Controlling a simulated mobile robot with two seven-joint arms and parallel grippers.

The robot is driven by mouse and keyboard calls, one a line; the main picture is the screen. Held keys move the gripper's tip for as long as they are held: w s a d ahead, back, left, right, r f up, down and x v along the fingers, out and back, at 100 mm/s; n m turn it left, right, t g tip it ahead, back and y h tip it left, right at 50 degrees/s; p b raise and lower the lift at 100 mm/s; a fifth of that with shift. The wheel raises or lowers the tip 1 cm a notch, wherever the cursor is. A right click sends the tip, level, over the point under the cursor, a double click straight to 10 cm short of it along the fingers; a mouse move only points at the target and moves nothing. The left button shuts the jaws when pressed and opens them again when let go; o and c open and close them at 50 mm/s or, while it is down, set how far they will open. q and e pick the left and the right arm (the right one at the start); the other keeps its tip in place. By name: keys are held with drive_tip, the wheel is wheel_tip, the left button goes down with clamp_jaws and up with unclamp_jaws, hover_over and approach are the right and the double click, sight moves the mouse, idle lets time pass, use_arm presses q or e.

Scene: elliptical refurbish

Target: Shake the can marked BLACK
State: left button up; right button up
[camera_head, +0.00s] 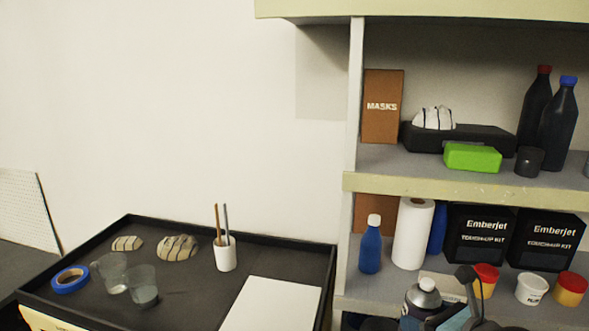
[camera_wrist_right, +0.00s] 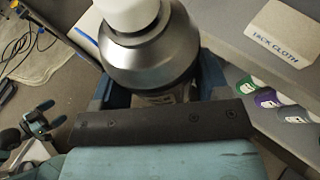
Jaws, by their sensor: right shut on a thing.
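A spray can (camera_head: 421,298) with a grey domed shoulder and a white cap shows at the bottom of the head view, in front of the shelf. In the right wrist view, the can (camera_wrist_right: 150,62) is seen from above, its white cap toward the top edge. My right gripper (camera_head: 440,318) is shut on the can; in the wrist view, the blue fingers of this gripper (camera_wrist_right: 158,88) lie on either side of it. The can's lower body is hidden and I cannot read its marking.
A shelf (camera_head: 440,181) on the right holds bottles, Emberjet boxes (camera_head: 480,238), a paper roll (camera_head: 412,235) and small pots. A black tray (camera_head: 190,300) at left holds glasses, blue tape (camera_head: 70,279) and a brush cup (camera_head: 225,255). A tack cloth packet (camera_wrist_right: 282,35) lies beside the can in the wrist view.

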sight(439, 310)
wheel_tip(439, 310, up, 3)
drive_tip(key=shift+r, duration=0.1)
wheel_tip(439, 310, down, 6)
drive_tip(key=shift+r, duration=0.1)
drive_tip(key=shift+w+f, duration=0.15)
drive_tip(key=shift+f, duration=0.15)
wheel_tip(439, 310, up, 6)
drive_tip(key=shift+d+r, duration=0.1)
drive_tip(key=shift+f, duration=3.7)
drive_tip(key=shift+r, duration=0.3)
